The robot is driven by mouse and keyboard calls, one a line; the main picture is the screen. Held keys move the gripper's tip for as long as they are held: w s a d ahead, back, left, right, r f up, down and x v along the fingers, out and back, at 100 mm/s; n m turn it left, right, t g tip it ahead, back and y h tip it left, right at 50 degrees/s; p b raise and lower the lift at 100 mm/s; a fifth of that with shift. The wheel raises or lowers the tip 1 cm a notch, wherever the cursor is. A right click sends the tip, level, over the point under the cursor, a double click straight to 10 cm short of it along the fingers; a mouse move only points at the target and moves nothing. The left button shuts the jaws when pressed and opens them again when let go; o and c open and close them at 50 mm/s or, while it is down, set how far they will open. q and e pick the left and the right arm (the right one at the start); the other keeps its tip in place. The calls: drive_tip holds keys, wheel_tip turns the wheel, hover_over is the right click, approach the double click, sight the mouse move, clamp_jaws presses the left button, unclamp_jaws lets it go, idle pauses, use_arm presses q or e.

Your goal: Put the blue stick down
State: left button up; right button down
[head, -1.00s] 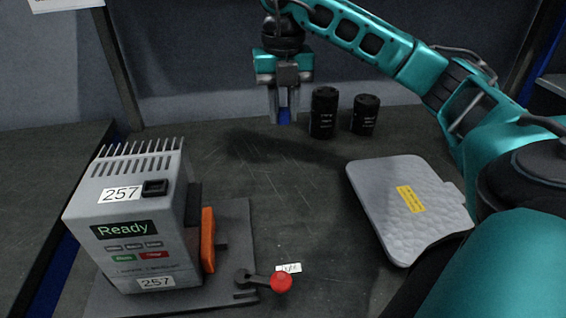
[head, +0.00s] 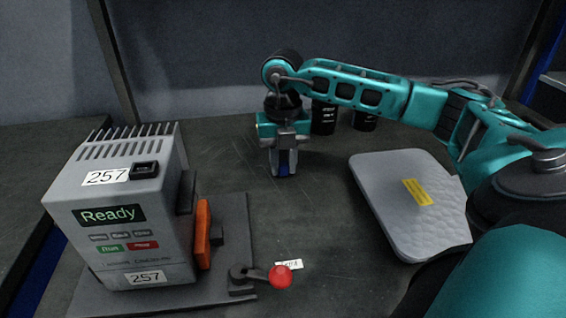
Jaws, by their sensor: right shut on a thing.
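My right gripper (head: 283,170) points down over the middle of the dark table, in front of the black cylinders. It is shut on the blue stick (head: 284,169), of which only a small blue part shows between the fingers. The fingers hide most of the stick. I cannot tell whether its lower end touches the table. My left gripper is not in view.
A grey device (head: 125,215) marked 257, its screen reading Ready, stands at the left on a dark plate. A red-knobbed lever (head: 279,277) is at the front. A grey textured lid (head: 408,200) lies at the right. Two black cylinders (head: 323,118) stand behind my arm. Bare table lies around the gripper.

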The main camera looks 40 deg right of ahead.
sight(283, 163)
drive_tip(key=shift+f+b, duration=0.3)
drive_tip(key=shift+f, duration=0.25)
drive_tip(key=c, duration=0.9)
unclamp_jaws()
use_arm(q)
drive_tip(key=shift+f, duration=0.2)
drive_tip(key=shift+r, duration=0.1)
use_arm(e)
drive_tip(key=shift+r, duration=0.15)
drive_tip(key=shift+r+p, duration=0.3)
drive_tip(key=shift+r, duration=0.1)
use_arm(q)
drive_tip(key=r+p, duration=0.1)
drive_tip(key=p, duration=0.1)
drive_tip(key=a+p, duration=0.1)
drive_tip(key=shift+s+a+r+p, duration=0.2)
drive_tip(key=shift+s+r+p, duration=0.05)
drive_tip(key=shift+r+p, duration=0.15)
use_arm(e)
wheel_tip(283, 163, up, 12)
drive_tip(key=shift+r, duration=0.1)
